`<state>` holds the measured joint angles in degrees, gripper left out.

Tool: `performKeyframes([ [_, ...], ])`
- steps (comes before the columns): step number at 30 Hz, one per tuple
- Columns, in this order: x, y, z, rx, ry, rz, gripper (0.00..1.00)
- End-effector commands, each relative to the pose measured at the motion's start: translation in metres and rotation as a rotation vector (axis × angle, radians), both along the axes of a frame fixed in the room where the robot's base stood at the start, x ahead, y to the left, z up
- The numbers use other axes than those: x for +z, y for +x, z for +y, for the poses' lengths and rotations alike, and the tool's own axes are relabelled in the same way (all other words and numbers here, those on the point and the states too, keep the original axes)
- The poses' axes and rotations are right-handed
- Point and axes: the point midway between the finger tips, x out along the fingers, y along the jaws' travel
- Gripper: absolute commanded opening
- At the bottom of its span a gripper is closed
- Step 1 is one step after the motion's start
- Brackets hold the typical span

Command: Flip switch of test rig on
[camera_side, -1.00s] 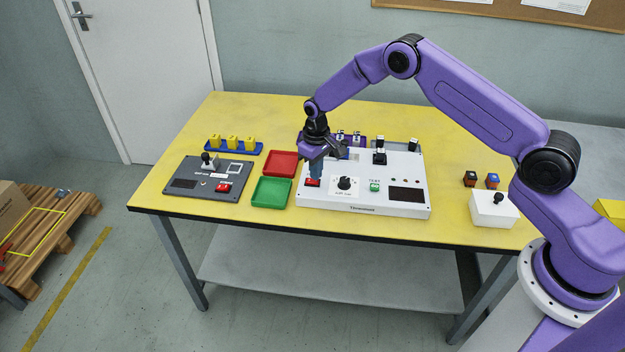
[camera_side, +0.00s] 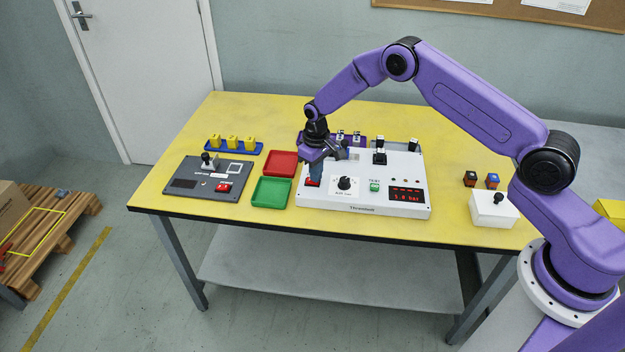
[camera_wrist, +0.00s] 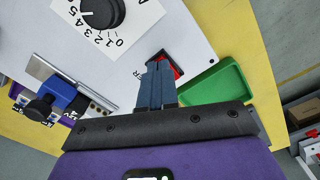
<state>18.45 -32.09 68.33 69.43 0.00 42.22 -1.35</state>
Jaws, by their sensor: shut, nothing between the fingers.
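The white test rig (camera_side: 330,205) stands on the yellow table. Its red rocker switch (camera_side: 311,183) is at the rig's left front and also shows in the wrist view (camera_wrist: 177,69), partly hidden by my fingers. My gripper (camera_side: 317,182) points down with its fingertips at the switch, shut and empty; in the wrist view the fingers (camera_wrist: 156,75) lie side by side against it. I cannot tell how hard they touch. The rig's display (camera_side: 405,195) is lit with red characters. A black knob (camera_side: 345,183) and a green TEST button (camera_side: 375,187) sit right of the switch.
A green tray (camera_side: 271,193) and a red tray (camera_side: 281,164) lie left of the rig. A dark grey panel box (camera_side: 190,192) stands farther left. A blue rack of yellow parts (camera_side: 233,149) is behind it. A white box with a black knob (camera_side: 493,211) stands at right.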

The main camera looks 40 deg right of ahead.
Motion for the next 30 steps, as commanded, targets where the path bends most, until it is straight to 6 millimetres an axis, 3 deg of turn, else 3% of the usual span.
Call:
performKeyframes([
  [30,0.067,0.000,0.000,0.000,0.000,0.000,0.00],
])
